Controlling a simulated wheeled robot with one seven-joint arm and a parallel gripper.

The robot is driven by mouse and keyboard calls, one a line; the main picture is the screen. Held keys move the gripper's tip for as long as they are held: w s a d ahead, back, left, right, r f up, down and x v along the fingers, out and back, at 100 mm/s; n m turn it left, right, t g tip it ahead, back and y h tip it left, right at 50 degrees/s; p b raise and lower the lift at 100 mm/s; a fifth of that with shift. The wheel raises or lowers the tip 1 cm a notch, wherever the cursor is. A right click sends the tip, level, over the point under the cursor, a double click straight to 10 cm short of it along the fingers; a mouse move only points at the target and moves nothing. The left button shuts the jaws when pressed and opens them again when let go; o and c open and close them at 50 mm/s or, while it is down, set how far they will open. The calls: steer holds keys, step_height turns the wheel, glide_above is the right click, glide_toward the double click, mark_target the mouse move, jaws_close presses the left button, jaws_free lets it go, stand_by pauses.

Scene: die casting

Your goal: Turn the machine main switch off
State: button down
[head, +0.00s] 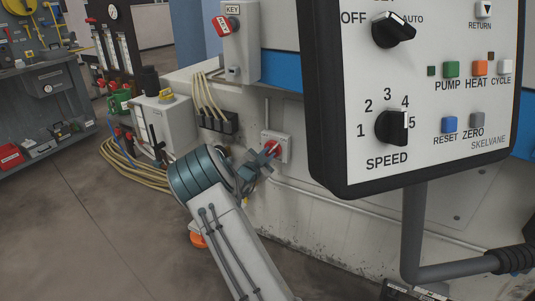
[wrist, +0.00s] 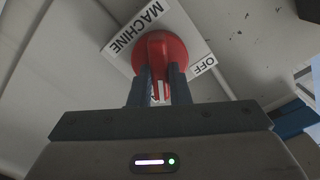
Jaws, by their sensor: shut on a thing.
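The machine main switch is a red rotary knob on a pale box low on the machine wall; the red knob (head: 271,147) shows just past my gripper in the head view. In the wrist view the red knob (wrist: 160,52) sits on a white plate (wrist: 122,32) lettered MACHINE and OFF. My gripper (head: 266,153) reaches it from the front. In the wrist view its two dark fingers (wrist: 161,82) are shut on the knob's raised handle, one on each side. The fingers hide part of the handle and of the plate's lettering.
A black-framed control panel (head: 430,90) hangs close at the right on a grey arm (head: 413,235). A KEY box (head: 238,45) with a red tag is above the switch. Cables (head: 125,165) and a grey box (head: 168,122) stand left. The floor at lower left is clear.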

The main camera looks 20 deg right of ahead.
steer(key=n+p, duration=0.2)
steer(key=n, duration=0.2)
steer(key=shift+w+r+n, duration=0.1)
steer(key=shift+r+n, duration=0.05)
steer(key=shift+n, duration=0.15)
steer(key=n+p, duration=0.2)
steer(key=n, duration=0.1)
steer(key=shift+a+n, duration=0.1)
steer(key=shift+n, duration=0.3)
steer(key=n+p, duration=0.1)
steer(key=n, duration=0.3)
steer(key=shift+w+p, duration=0.1)
steer(key=shift+p, duration=0.3)
steer(key=shift+a+n+p, duration=0.1)
steer(key=shift+n+p, duration=0.4)
steer(key=shift+n, duration=1.2)
steer(key=shift+f, duration=0.2)
steer(key=c, duration=1.4)
jaws_free()
steer(key=shift+o, duration=0.2)
